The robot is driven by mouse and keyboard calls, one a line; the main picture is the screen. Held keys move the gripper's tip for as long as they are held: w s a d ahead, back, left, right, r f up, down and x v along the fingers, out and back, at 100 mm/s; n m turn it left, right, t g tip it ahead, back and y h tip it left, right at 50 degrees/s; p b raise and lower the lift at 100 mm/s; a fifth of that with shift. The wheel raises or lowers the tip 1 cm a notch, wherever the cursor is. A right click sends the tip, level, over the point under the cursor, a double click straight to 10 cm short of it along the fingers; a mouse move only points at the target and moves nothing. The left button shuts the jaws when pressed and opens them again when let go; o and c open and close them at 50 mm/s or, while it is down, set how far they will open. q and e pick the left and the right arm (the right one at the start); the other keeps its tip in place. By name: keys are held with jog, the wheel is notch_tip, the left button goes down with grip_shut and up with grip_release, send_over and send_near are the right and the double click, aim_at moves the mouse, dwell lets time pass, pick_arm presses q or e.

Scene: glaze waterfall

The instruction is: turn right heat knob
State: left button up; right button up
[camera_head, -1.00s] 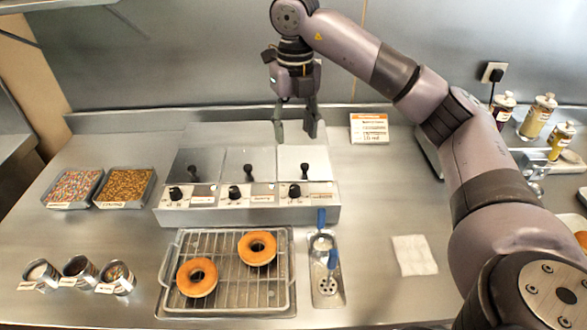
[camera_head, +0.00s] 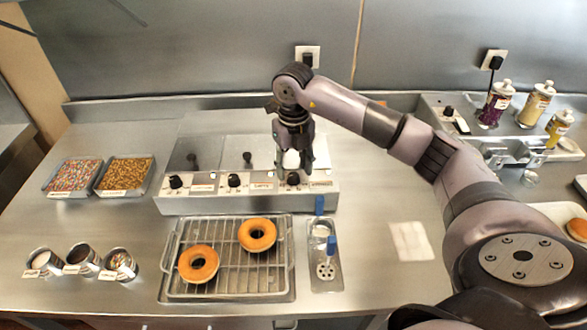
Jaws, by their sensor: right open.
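The glaze warmer (camera_head: 240,203) is a metal box with three lidded wells and a row of black heat knobs on its front panel. The right heat knob (camera_head: 293,179) sits at the panel's right end, next to a label. My right gripper (camera_head: 293,168) points down, open, with its fingers at the right knob, one on either side in the picture. I cannot tell whether they touch it. The gripper hides most of the right lid. The middle knob (camera_head: 234,180) and left knob (camera_head: 176,181) are clear of it. My left gripper is not in view.
A wire rack (camera_head: 230,270) with two doughnuts stands in front of the warmer. A narrow tray (camera_head: 325,284) with blue-handled tools is beside it. Topping trays and cups are at left. A white cloth (camera_head: 411,241) and jars (camera_head: 536,103) are at right.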

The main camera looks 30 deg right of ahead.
jog(key=shift+f, duration=1.2)
jog(key=shift+c, duration=0.5)
grip_shut()
